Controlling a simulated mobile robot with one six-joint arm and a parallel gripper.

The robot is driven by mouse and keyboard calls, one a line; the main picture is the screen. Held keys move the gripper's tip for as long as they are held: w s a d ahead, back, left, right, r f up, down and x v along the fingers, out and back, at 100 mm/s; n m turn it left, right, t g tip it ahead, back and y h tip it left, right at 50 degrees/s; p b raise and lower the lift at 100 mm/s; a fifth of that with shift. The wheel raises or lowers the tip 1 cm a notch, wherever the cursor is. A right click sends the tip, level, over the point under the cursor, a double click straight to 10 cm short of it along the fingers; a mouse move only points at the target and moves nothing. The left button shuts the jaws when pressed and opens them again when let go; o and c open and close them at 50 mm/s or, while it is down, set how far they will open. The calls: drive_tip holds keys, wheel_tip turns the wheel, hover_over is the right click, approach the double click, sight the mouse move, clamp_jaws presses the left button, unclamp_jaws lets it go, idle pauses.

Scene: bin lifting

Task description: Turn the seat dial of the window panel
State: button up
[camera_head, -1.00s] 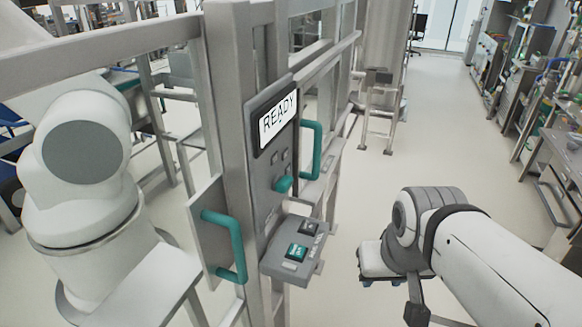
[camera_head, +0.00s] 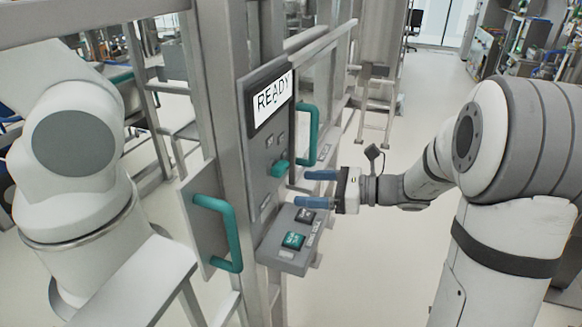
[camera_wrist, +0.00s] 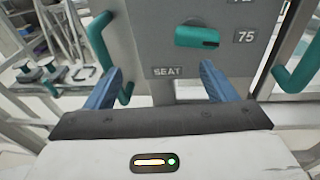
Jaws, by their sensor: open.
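The window panel (camera_head: 258,150) is a grey upright plate on a metal frame, with a white screen (camera_head: 272,100) reading "READY". The teal seat dial (camera_head: 280,168) sits low on the panel. In the wrist view the dial (camera_wrist: 197,37) lies with its pointer to the right, near the mark "75", above a label (camera_wrist: 167,72) reading "SEAT". My gripper (camera_head: 314,182) is open and empty, its two blue fingers pointing at the panel just right of the dial. In the wrist view the fingers (camera_wrist: 160,85) are spread below the dial and apart from it.
Teal handles stand at the panel's right (camera_head: 307,135) and lower left (camera_head: 225,232). A grey box with a green button (camera_head: 292,240) juts out under my gripper. A white robot arm (camera_head: 75,150) stands left of the frame.

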sight(285, 171)
drive_tip(key=w+a+m+t, duration=0.1)
drive_tip(key=w+a, duration=0.1)
drive_tip(key=w, duration=0.1)
drive_tip(key=w+a+m+t+y+p, duration=0.1)
drive_tip(key=w+a, duration=0.2)
drive_tip(key=shift+w+a+m, duration=0.15)
drive_tip(key=shift+a+m, duration=0.1)
drive_tip(key=shift+m, duration=0.15)
drive_tip(key=shift+c, duration=0.6)
